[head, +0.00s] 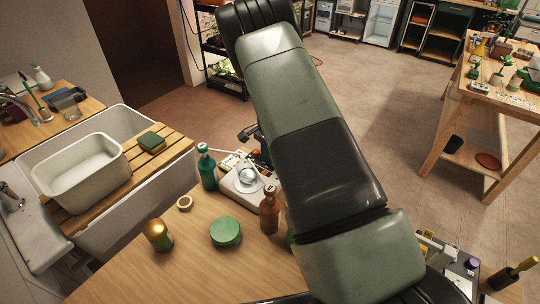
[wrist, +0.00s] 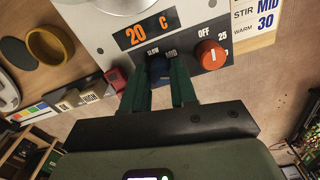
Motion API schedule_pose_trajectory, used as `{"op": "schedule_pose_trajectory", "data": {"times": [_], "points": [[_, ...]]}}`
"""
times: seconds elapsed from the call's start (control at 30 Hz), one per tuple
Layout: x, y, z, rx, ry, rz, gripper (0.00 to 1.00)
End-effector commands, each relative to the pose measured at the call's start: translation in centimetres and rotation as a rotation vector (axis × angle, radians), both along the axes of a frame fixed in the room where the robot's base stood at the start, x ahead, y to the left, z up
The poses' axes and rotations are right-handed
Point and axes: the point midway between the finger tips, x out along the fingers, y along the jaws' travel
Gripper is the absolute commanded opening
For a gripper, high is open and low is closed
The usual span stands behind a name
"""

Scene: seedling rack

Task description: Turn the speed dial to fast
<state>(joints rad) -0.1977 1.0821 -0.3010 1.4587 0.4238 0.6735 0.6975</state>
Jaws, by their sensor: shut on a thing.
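A white hot-plate stirrer (head: 243,183) stands on the wooden table in the head view, partly hidden behind my arm. Its front panel (wrist: 105,38) in the wrist view has an orange "20 C" display. A small dark blue dial (wrist: 158,68) sits below the labels "SLOW" and what looks like "MID"; no "FAST" label is visible. My gripper (wrist: 165,82), with green fingers, is shut on this dial. The dial's pointer cannot be made out. A larger orange-red knob (wrist: 211,54) to its right is marked "OFF" and "25".
A card (wrist: 253,17) beside the panel reads "STIR MID, WARM 30". A red block (wrist: 117,79) is left of my fingers. A green bottle (head: 207,168), a brown bottle (head: 269,210) and a green round lid (head: 226,232) stand near the stirrer.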

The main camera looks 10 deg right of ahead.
Motion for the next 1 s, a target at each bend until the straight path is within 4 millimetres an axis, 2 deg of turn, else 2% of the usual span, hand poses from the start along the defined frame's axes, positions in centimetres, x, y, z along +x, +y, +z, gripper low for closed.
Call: {"op": "schedule_pose_trajectory", "data": {"times": [0.4,0.9,0.93,1.0], "points": [[-0.09,0.08,0.03,0.001,0.004,-0.167,0.00],[-0.08,0.09,0.02,0.001,0.004,-0.186,0.00],[-0.08,0.09,0.02,0.001,0.004,-0.186,0.29],[-0.07,0.09,0.02,0.001,0.003,-0.186,0.39]]}}
